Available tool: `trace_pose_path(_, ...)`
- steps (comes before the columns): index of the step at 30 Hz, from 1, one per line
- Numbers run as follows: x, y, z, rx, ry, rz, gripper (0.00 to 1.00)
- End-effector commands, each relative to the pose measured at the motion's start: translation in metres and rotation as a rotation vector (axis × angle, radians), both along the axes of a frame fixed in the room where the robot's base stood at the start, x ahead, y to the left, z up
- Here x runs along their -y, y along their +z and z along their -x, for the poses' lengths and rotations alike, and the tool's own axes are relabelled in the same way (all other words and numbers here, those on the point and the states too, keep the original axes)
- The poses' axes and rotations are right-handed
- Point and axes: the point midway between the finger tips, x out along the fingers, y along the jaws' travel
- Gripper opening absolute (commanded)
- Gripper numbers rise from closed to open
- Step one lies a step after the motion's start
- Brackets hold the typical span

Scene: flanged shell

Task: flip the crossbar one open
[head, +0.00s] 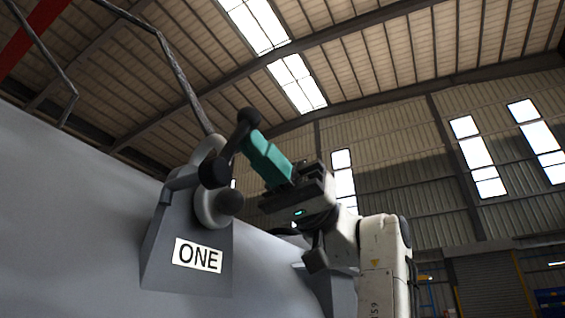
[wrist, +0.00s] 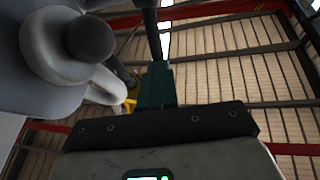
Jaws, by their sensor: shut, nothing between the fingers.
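The crossbar one unit is a grey wedge-shaped housing (head: 187,235) with a white ONE label, left of centre in the head view. A pale round hub (head: 208,207) sits on its upper right side. The dark crossbar (head: 233,143) has round ball knobs; its top knob (head: 248,117) points up and right. One knob (wrist: 90,38) shows beside the hub in the wrist view. My gripper (head: 250,142) has teal fingers, shut and empty. Their tips lie at the crossbar's upper arm, just below the top knob; I cannot tell whether they touch. The fingers also show in the wrist view (wrist: 156,75).
The housing stands on a large grey curved shell (head: 70,190) filling the left. A dark metal railing (head: 172,62) rises behind it. Another grey housing (head: 318,283) is partly hidden behind my arm. Open air lies above and right, under the hall roof.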

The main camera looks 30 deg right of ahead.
Motion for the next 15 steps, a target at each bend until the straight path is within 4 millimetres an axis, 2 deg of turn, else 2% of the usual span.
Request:
trace_pose_path(1, -0.004, 0.009, 0.002, 0.026, 0.001, 0.037, 0.00)
trace_pose_path(15, -0.022, 0.018, 0.014, 0.019, -0.001, 0.028, 0.00)
